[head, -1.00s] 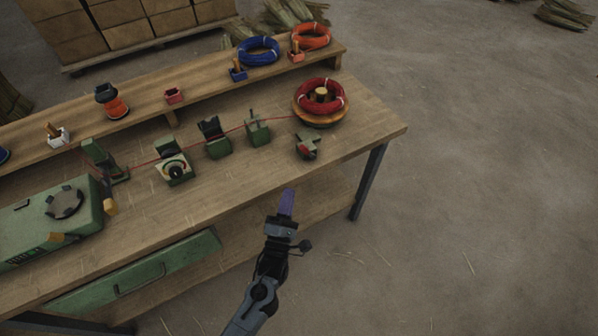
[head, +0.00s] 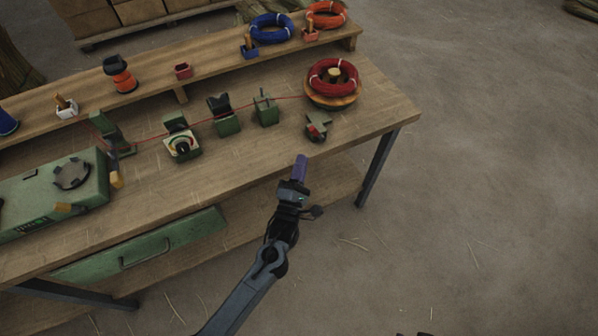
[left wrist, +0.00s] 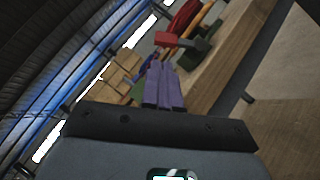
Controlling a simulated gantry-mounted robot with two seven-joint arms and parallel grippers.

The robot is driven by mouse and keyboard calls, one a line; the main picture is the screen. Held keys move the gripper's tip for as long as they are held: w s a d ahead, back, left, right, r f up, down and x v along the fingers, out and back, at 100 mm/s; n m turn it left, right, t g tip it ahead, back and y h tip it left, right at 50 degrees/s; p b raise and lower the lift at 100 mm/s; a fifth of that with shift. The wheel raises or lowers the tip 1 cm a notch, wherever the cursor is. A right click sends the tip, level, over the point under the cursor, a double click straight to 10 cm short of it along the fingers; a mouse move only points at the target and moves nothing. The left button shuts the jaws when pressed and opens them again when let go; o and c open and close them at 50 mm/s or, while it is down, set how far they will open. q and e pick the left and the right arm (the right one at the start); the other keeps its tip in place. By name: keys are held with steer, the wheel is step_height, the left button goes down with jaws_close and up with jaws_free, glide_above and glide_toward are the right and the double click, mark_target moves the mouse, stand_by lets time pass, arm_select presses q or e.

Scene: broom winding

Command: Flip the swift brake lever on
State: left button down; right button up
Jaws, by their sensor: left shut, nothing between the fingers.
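The swift (head: 333,100) is a round wooden turntable with a red wire coil (head: 333,77) on it, near the right end of the bench. The brake (head: 317,127) is a small green block with a red part, standing in front of the swift near the bench's front edge. In the left wrist view its red lever (left wrist: 178,41) shows just beyond my fingertips. My left gripper (head: 300,160) has purple fingers, shut and empty, and is close to the brake on its near side, apart from it in the head view. The fingers also show in the left wrist view (left wrist: 163,75). My right gripper is not in view.
A red wire runs left from the coil past several green devices, including a gauge (head: 182,146). A green winding machine (head: 65,195) stands at the left. A back shelf holds a blue coil (head: 272,28) and an orange coil (head: 326,15). Floor right of the bench is clear.

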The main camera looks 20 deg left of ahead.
mark_target(314, 131)
arm_select(q)
steer(key=shift+b+x, duration=0.35)
steer(key=shift+x, duration=2.65)
